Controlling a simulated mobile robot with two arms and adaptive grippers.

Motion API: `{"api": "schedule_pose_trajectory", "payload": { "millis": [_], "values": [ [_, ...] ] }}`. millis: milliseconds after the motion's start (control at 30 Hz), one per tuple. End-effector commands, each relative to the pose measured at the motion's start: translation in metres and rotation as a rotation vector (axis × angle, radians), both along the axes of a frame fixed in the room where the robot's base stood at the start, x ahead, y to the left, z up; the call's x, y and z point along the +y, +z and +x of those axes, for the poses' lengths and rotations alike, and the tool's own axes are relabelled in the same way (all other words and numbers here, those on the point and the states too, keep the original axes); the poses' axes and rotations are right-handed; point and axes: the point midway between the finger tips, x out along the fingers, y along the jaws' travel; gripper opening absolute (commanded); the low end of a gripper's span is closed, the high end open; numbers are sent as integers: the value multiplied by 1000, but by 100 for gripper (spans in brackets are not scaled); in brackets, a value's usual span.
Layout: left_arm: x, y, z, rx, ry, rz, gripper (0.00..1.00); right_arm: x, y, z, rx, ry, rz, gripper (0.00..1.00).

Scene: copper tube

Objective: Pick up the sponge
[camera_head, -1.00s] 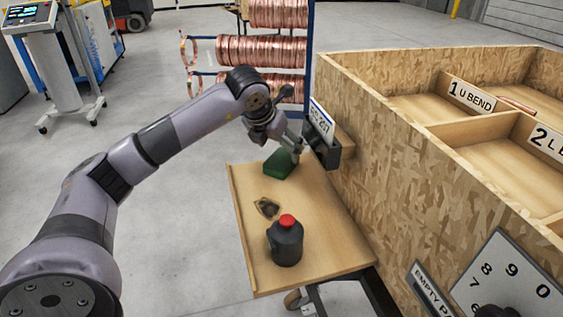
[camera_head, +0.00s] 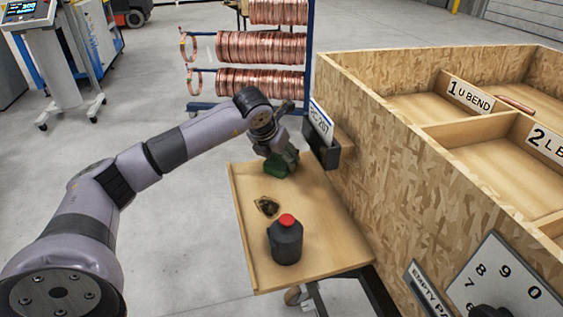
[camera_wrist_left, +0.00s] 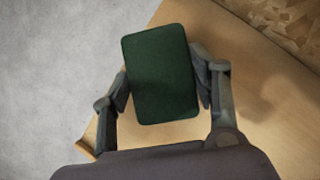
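The sponge is a dark green block (camera_head: 277,168) at the far end of the small wooden table, partly covered by my left gripper in the head view. In the left wrist view the sponge (camera_wrist_left: 161,74) shows its broad face between the two fingers. My left gripper (camera_head: 280,161) points down over it. In the wrist view the left gripper's fingers (camera_wrist_left: 162,88) lie against both long sides of the sponge and look closed on it. I cannot see a gap under the sponge. My right gripper is not in view.
The wooden table (camera_head: 325,235) also holds a dark bottle with a red cap (camera_head: 286,240) and a small dark, flat item (camera_head: 267,207). A tall chipboard bin (camera_head: 390,160) stands close on the right. A rack of copper coils (camera_head: 262,48) is behind.

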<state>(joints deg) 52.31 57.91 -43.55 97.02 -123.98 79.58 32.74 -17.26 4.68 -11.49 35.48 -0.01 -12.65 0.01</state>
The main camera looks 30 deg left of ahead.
Motion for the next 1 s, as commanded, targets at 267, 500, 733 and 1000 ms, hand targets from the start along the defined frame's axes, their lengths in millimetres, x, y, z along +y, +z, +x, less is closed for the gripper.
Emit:
{"api": "schedule_pose_trajectory", "payload": {
  "millis": [267,500,733,1000],
  "values": [
    [0,0,0,0,0,0,41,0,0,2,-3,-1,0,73],
    [0,5,0,-2,0,0,41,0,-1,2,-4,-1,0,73],
    [0,36,1,-6,0,0,41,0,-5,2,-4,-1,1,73],
    [-1,111,1,-8,0,-2,41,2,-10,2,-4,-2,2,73]
  ]
}}
